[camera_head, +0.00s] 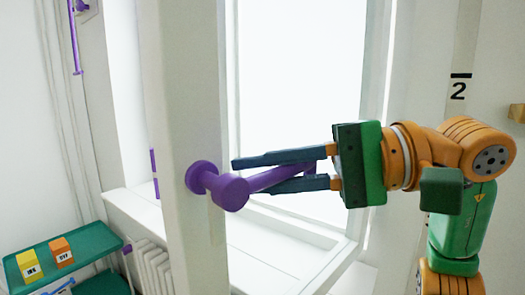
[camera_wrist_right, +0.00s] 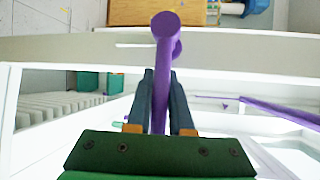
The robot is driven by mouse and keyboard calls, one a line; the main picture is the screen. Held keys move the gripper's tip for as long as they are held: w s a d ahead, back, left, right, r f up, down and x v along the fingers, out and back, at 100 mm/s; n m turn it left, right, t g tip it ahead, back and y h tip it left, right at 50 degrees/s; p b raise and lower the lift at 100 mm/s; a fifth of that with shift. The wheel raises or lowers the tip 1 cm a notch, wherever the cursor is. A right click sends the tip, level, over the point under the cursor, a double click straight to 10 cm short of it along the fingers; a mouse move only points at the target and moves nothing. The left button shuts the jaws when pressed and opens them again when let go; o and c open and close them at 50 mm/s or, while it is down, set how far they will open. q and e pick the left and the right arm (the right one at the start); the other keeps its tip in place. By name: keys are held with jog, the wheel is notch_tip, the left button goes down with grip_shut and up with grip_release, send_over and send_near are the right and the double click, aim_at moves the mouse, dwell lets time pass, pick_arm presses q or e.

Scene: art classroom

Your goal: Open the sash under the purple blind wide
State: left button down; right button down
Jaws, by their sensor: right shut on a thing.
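The white sash (camera_head: 185,90) stands in front of me in the head view, its near stile apart from the window frame on the left, so it looks partly open. Its purple handle (camera_head: 230,192) sits on this stile, with the lever pointing right. My right gripper (camera_head: 250,175) is shut on the lever, fingers above and below it. In the right wrist view the purple handle (camera_wrist_right: 165,50) runs between the fingers of the gripper (camera_wrist_right: 160,75). The purple blind itself cannot be made out. My left gripper is not in view.
A green shelf (camera_head: 85,243) with a yellow box (camera_head: 32,263) and an orange box (camera_head: 62,252) stands at lower left. A white radiator (camera_head: 150,262) is below the white sill (camera_head: 135,205). A purple rod (camera_head: 75,45) hangs at upper left. The wall right carries a "2".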

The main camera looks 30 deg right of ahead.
aim_at(296, 171)
jog(key=c, duration=0.8)
grip_release()
jog(key=v, duration=0.7)
jog(key=shift+s+d+b, duration=0.1)
jog(key=shift+s+b, duration=0.1)
jog(key=shift+b, duration=0.15)
jog(key=shift+w, duration=0.1)
jog(key=shift+f, duration=0.1)
